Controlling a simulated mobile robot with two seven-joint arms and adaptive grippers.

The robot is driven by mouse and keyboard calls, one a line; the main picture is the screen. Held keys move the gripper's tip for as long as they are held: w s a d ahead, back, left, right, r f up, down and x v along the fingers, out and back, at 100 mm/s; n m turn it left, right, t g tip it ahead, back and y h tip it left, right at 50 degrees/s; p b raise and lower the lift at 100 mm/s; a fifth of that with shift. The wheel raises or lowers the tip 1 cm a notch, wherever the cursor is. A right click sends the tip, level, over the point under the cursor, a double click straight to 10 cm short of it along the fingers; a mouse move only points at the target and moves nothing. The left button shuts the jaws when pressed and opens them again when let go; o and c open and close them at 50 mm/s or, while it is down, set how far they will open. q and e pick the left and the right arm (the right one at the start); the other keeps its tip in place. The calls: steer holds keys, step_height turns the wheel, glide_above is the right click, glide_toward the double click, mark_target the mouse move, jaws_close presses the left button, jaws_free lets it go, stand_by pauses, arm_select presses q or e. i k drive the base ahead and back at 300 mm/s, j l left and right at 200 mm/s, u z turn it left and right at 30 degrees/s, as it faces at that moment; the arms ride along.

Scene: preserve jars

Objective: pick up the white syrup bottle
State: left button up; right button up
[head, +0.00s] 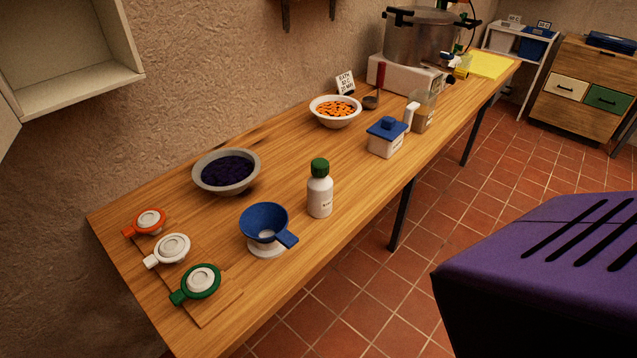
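The white syrup bottle (320,194) has a green cap and a small dark label. It stands upright on the wooden table, close to the front edge. It is to the right of a blue funnel, with a gap between them. No gripper shows in the head view, and nothing touches the bottle.
On the wooden table (290,165) are a blue funnel (264,222), a bowl of dark fruit (227,174), a bowl of orange pieces (336,112), a blue-lidded box (386,138) and clamp lids (199,282). A purple slotted object (560,260) fills the lower right. A large pot (425,40) stands farther back.

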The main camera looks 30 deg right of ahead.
mark_target(320, 191)
steer(key=l+u, duration=0.15)
steer(key=l, duration=0.4)
steer(key=l+u, duration=0.2)
steer(key=l, duration=0.3)
steer(key=k+l+u, duration=0.15)
steer(key=l, duration=0.4)
steer(key=l+u, duration=0.15)
steer(key=l, duration=0.35)
steer(key=k, duration=0.05)
